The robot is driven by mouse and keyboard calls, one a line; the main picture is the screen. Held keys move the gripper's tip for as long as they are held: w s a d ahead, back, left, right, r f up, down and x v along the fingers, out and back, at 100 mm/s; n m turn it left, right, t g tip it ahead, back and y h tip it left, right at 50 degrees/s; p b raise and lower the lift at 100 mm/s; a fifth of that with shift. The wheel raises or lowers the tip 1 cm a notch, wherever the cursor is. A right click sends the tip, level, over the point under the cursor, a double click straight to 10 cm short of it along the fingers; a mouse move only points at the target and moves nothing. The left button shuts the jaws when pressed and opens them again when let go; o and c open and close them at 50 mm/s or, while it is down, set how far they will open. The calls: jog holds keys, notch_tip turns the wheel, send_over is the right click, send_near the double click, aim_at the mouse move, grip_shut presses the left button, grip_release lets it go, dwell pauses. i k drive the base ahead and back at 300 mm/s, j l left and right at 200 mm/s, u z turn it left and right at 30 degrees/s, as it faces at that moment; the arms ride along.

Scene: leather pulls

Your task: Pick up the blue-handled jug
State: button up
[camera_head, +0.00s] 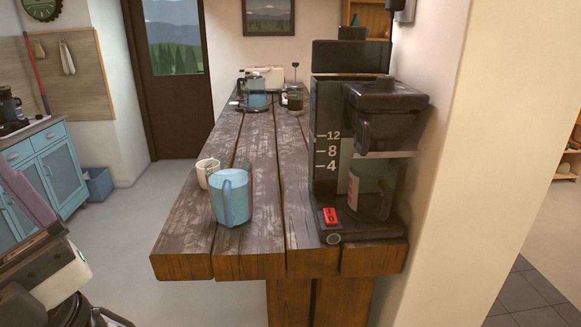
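A light-blue, see-through jug (231,203) with a blue handle stands upright near the front of the dark plank table (190,225). Its handle faces me. A small white mug (206,171) stands close behind it to the left, partly overlapped by the jug. Parts of my own arm show at the lower left, beside the table and well apart from the jug. I cannot make out my gripper's fingertips.
A tall black coffee machine (330,125) with a glass pot stands right of the jug. A blue-bodied appliance (255,98), a dark glass pot (294,101) and a pale toaster-like box (266,76) stand at the far end. The table's middle is clear.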

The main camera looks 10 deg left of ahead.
aim_at(229, 176)
jog(key=u, duration=0.6)
jog(key=l+u, duration=0.15)
jog(key=u, duration=0.2)
jog(key=l+u, duration=0.1)
jog(key=u, duration=0.25)
jog(key=k+l+u, duration=0.1)
jog(key=u, duration=0.25)
jog(key=i+l, duration=0.1)
jog(key=l, duration=0.5)
jog(key=i+l, duration=0.15)
